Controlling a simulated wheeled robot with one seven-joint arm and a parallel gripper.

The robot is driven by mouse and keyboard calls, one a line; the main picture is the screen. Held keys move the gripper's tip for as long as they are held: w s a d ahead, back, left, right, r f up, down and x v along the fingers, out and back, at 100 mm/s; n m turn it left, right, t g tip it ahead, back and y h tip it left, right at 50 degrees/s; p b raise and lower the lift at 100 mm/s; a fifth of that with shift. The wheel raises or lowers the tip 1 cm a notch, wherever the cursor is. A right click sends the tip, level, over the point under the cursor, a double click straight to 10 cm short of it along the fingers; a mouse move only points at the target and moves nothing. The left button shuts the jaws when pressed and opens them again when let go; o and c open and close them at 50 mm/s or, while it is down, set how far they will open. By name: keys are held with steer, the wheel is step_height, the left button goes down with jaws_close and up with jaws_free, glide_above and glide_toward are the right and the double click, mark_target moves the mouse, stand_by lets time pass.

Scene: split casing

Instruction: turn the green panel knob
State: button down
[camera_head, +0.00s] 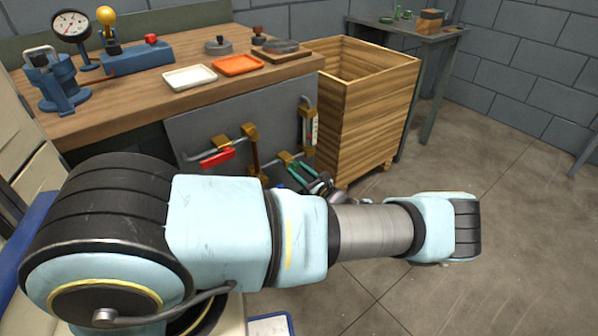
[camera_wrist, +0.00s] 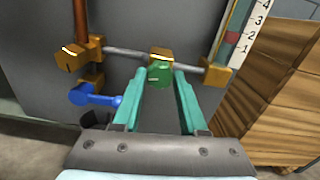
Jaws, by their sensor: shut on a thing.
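The green panel knob (camera_wrist: 160,75) sits on a brass valve body in the pipe run on the grey panel, in the wrist view. My gripper (camera_wrist: 161,82) has its two teal fingers on either side of the green knob, shut on it. In the head view my gripper (camera_head: 305,172) reaches the lower right part of the panel (camera_head: 200,125), partly hidden by my arm. The green knob is hard to make out there.
A blue handle (camera_wrist: 95,97) sticks out left of my gripper, and a numbered gauge (camera_wrist: 245,32) stands at the upper right. A red handle (camera_head: 217,158) is on the panel's left. A wooden crate (camera_head: 375,100) stands close on the right. The wooden bench (camera_head: 125,100) is above.

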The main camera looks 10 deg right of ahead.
steer(key=shift+n+b, duration=0.3)
steer(key=shift+n, duration=2.1)
steer(key=shift+c, duration=2.2)
jaws_free()
steer(key=shift+s, duration=0.1)
steer(key=b+v, duration=0.1)
steer(key=v, duration=0.9)
steer(key=shift+s+d, duration=0.2)
steer(key=shift+s, duration=0.05)
